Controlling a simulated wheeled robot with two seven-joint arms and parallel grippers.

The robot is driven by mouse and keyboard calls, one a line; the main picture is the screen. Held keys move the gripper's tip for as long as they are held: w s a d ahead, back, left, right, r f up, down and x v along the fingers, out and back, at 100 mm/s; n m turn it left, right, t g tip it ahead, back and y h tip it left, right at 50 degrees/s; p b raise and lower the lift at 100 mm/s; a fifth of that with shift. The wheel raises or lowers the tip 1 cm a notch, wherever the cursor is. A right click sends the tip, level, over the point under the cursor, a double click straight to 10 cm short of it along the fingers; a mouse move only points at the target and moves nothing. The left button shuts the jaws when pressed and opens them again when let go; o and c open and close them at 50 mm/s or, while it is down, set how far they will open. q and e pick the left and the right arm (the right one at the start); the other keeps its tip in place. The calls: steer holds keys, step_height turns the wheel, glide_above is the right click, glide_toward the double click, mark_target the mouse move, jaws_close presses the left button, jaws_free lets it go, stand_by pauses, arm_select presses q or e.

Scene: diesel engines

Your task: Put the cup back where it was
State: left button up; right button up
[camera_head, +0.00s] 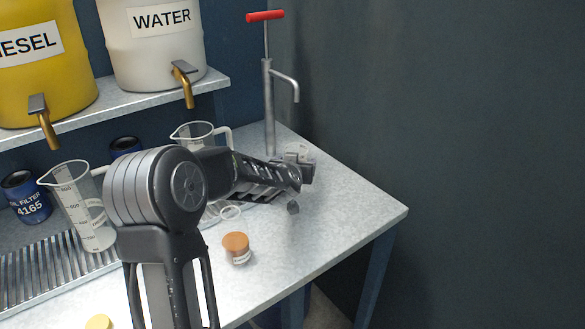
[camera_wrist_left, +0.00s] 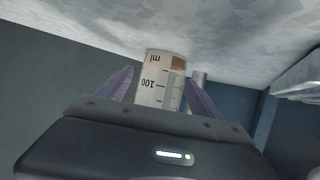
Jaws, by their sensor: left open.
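A small clear cup (camera_head: 301,149) is at the far end of the table, at the base of the hand pump, partly hidden by my left gripper (camera_head: 300,170). In the left wrist view, a graduated cup (camera_wrist_left: 158,80) with "100" and "ml" markings, shown upside down, is between the two fingers of my left gripper (camera_wrist_left: 165,92). The fingers are open, with one on each side of it. I cannot tell whether they touch it. A brown patch shows at one corner of the cup. My right gripper is in neither view.
Clear measuring jugs (camera_head: 80,205) stand at the left and behind my arm. An orange-lidded jar (camera_head: 236,248) is near the front. The hand pump (camera_head: 268,105) rises by the back wall. The right table corner (camera_head: 375,213) is clear.

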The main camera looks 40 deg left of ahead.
arm_select(q)
steer(key=p+v, duration=0.1)
steer(key=v, duration=0.9)
steer(key=shift+s+d+r, duration=0.1)
steer(key=shift+s+r, duration=0.15)
steer(key=shift+r, duration=0.05)
steer(key=shift+s+d, duration=0.2)
steer(key=shift+s, duration=0.15)
